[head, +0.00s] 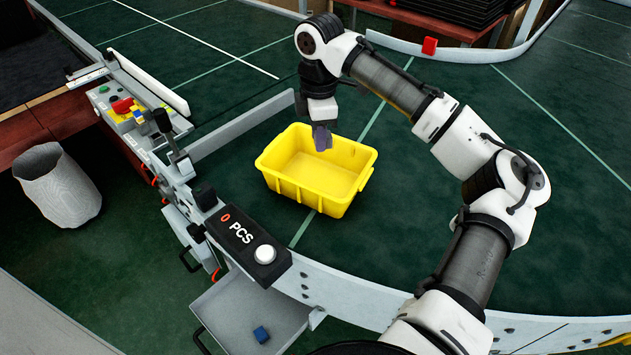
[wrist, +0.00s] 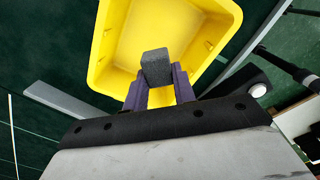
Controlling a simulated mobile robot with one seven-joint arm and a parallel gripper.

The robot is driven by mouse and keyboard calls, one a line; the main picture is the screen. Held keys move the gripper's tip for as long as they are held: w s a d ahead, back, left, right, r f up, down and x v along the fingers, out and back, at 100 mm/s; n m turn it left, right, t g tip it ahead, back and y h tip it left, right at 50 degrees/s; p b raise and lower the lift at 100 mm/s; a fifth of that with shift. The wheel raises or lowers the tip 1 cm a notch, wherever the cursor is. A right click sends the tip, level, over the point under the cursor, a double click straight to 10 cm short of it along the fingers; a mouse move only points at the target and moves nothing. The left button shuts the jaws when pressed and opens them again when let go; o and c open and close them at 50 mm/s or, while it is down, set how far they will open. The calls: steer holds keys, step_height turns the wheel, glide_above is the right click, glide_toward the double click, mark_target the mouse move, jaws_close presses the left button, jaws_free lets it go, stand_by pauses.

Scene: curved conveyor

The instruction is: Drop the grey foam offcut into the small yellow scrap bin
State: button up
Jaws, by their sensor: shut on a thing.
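The small yellow scrap bin (head: 305,185) stands on the green conveyor belt, and no contents show in it. My gripper (head: 321,138) is above the bin, over its far part in the head view. In the wrist view my gripper (wrist: 159,90) has its purple fingers shut on the grey foam offcut (wrist: 156,66), a small dark grey block. The offcut appears against the inside of the yellow bin (wrist: 128,30) in that view. In the head view the offcut is hard to make out between the fingers.
A counter box marked PCS (head: 245,235) stands close in front of the bin. A control panel with a lever (head: 130,110) is at the left. A grey guide rail (head: 240,125) runs behind the bin. A pale waste basket (head: 60,185) stands on the floor at the left.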

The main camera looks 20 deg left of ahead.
steer(key=o, duration=1)
step_height(320, 180, up, 14)
steer(key=shift+f, duration=0.1)
steer(key=shift+f, duration=0.1)
stand_by(0.4)
